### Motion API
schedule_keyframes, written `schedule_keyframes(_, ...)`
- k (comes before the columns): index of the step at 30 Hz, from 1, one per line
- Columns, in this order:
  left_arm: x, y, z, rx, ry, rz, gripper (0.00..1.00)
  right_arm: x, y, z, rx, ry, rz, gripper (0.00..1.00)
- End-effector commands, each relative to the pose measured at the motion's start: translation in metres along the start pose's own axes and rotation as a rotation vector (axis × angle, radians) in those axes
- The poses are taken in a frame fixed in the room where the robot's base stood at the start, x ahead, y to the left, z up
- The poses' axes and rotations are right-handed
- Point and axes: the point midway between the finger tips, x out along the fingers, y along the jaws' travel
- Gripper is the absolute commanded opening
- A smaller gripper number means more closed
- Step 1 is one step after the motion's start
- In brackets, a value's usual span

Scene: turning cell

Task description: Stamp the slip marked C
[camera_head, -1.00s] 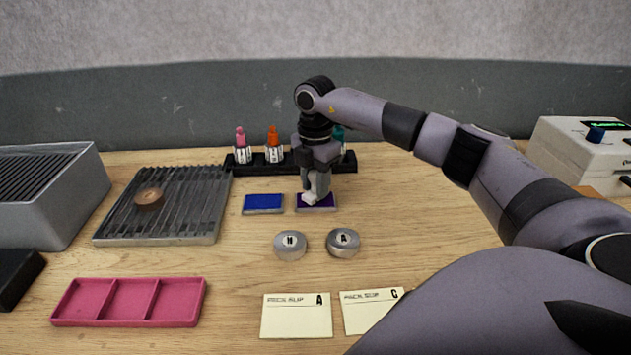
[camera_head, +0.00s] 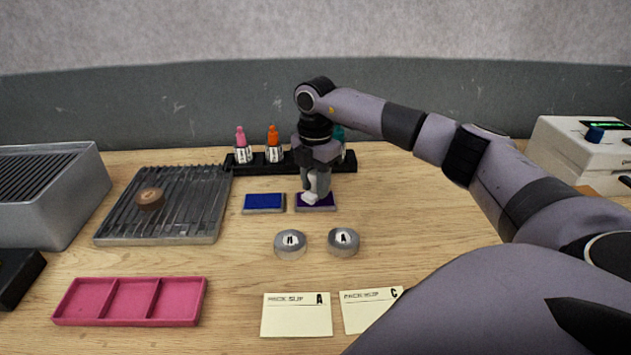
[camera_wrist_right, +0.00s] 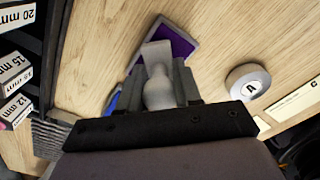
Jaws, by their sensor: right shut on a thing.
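My right gripper (camera_head: 316,186) is shut on a pale grey stamp (camera_head: 311,198) and holds it at the purple ink pad (camera_head: 328,208). The stamp also shows between the fingers in the right wrist view (camera_wrist_right: 158,80), with its foot over the purple pad (camera_wrist_right: 182,43); whether it touches the pad I cannot tell. A blue ink pad (camera_head: 264,202) lies just left. The slip marked C (camera_head: 365,310) lies at the front, partly hidden by my right arm. The slip marked A (camera_head: 297,316) lies left of it. My left gripper is not in view.
Two round metal pieces, marked N or H (camera_head: 290,244) and A (camera_head: 343,242), stand between pads and slips. A rack (camera_head: 290,164) with bottles is behind the pads. A pink tray (camera_head: 130,318) and a slatted tray (camera_head: 175,237) with a brown disc (camera_head: 150,199) lie left.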

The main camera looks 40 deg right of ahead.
Motion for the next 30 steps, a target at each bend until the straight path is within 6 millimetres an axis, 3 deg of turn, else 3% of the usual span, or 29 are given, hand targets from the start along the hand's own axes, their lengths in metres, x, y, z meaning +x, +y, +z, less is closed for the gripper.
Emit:
schedule_keyframes(5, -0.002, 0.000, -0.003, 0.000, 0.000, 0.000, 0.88, -0.002, -0.001, -0.001, -0.002, 0.001, -0.006, 0.14)
schedule_keyframes(14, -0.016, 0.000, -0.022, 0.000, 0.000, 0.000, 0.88, -0.028, 0.000, -0.001, -0.001, 0.000, -0.003, 0.14)
schedule_keyframes(30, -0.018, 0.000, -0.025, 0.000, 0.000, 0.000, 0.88, -0.067, 0.000, 0.000, 0.000, 0.001, 0.001, 0.14)
